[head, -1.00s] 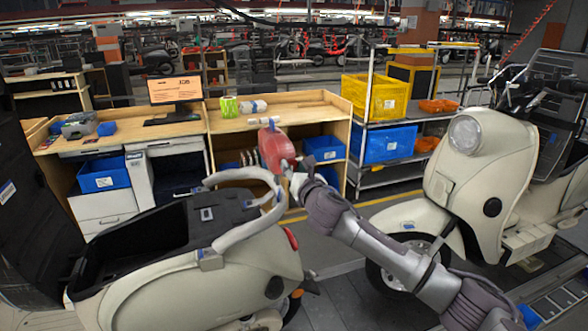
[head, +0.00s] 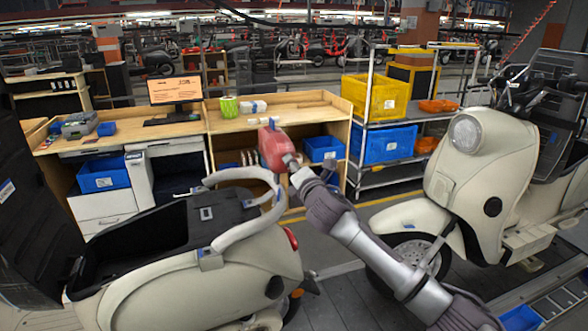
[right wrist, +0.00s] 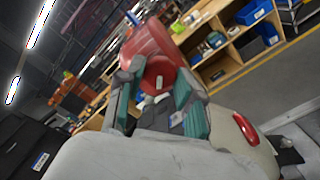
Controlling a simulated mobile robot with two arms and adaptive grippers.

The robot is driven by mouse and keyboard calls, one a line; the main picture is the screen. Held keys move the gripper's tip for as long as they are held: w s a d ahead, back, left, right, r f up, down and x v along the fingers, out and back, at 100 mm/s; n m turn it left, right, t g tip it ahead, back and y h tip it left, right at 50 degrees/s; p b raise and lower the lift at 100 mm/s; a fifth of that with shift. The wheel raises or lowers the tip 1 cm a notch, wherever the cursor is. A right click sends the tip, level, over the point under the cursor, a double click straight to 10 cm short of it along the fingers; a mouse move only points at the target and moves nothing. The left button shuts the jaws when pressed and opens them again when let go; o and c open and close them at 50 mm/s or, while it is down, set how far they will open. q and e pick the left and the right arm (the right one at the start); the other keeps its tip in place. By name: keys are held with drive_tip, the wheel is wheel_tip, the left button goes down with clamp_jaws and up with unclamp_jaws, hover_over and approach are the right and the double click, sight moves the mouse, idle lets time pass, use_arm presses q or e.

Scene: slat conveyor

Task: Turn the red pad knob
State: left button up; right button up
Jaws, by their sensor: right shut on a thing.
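The red pad (head: 274,147) stands up behind the cream scooter's tail in the head view, at the front of the wooden bench. In the right wrist view, the red pad and its round red knob face (right wrist: 156,74) lie between and beyond my fingers. My right gripper (head: 291,160) reaches it from the lower right; in the right wrist view, its teal-padded fingers (right wrist: 160,100) stand on either side of the knob and are shut on it. The exact contact is partly hidden. My left gripper is in neither view.
The cream scooter tail (head: 200,285) with its pale grab rail (head: 235,236) sits close below and left of my right gripper. Another cream scooter (head: 475,185) stands right of my arm. Behind are the wooden bench (head: 230,123) and a rack with a yellow crate (head: 375,98).

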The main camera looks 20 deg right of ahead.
drive_tip(key=shift+f+m+b, duration=0.1)
drive_tip(key=shift+m+b, duration=0.85)
drive_tip(key=shift+m, duration=12.25)
drive_tip(key=o, duration=1.2)
drive_tip(key=shift+c, duration=0.2)
drive_tip(key=shift+s, duration=0.1)
